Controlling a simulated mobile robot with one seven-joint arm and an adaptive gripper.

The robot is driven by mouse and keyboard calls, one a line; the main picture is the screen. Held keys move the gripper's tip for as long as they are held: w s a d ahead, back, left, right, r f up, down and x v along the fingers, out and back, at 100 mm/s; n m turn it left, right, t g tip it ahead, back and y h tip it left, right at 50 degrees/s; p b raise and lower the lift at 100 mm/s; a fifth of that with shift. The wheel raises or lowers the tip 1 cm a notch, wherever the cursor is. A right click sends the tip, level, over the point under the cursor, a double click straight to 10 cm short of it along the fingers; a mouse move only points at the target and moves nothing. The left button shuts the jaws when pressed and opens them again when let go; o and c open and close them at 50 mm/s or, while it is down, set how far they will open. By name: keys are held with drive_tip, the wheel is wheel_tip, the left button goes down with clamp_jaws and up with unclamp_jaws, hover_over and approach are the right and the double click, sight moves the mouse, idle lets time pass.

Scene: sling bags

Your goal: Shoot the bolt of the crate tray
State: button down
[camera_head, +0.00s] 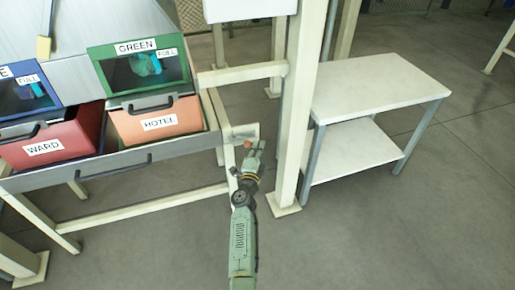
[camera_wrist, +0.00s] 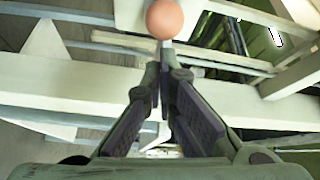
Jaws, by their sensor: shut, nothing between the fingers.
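The crate tray (camera_head: 110,163) is a grey drawer-like tray with black handles on its front. A red crate marked WARD (camera_head: 70,146) and an orange crate marked HOTEL (camera_head: 185,114) stand in it. At its right end, by the cream frame, is the bolt's round orange-pink knob (camera_head: 248,144). The knob (camera_wrist: 164,18) also shows at the top of the wrist view. My gripper (camera_head: 257,147) is shut and empty, its fingertips beside the knob. In the wrist view, the fingertips (camera_wrist: 166,62) point towards the knob; I cannot tell whether they touch it. The bolt's rod is hard to make out.
A cream post (camera_head: 300,110) rises just right of my gripper. A white two-level table (camera_head: 375,82) stands further right. A green bin marked GREEN (camera_head: 107,70) and a blue bin (camera_head: 50,98) sit above the crates. The floor in front is clear.

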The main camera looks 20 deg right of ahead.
drive_tip(key=s+a+p, duration=0.2)
drive_tip(key=s, duration=0.7)
drive_tip(key=shift+s, duration=0.2)
